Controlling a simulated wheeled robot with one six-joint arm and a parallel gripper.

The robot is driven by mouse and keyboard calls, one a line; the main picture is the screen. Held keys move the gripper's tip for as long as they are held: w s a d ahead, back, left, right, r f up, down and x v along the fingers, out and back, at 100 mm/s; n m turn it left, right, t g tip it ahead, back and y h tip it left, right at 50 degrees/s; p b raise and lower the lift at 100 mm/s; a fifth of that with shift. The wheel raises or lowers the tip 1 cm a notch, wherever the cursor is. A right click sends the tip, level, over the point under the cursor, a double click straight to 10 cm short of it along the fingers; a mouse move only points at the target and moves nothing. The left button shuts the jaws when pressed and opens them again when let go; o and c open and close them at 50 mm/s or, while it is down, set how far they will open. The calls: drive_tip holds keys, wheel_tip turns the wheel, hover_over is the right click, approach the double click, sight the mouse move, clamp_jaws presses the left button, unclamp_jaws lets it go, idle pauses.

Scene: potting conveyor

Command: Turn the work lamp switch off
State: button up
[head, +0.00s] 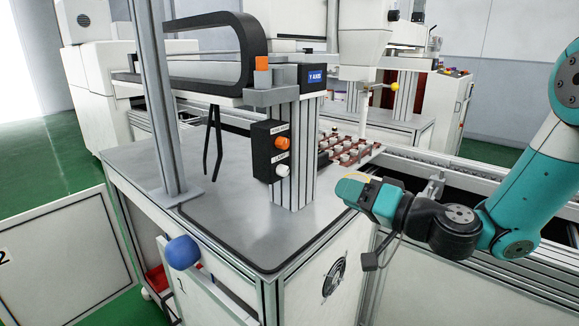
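A black switch box (270,150) is fixed to the side of a grey aluminium post on the machine table. It carries an orange knob (282,143) above and a white knob (283,170) below. Each has a small label; the lower one seems to read LAMP, the upper is too small to read surely. The knobs' exact turn position is not clear. My gripper (352,187) is to the right of the box, slightly lower, pointing left and apart from it. Its fingers are too small and foreshortened to tell whether they are open.
The post (297,160) stands behind the box, and a tall aluminium upright (158,95) is at left. A blue ball knob (182,252) sticks out at the front. A tray of small pots (350,150) lies behind the post. The tabletop (225,220) before the box is clear.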

sight(287, 171)
drive_tip(key=p+x, duration=0.5)
drive_tip(key=x, duration=1)
drive_tip(key=shift+s, duration=0.1)
drive_tip(key=c, duration=0.6)
drive_tip(key=shift+c, duration=0.2)
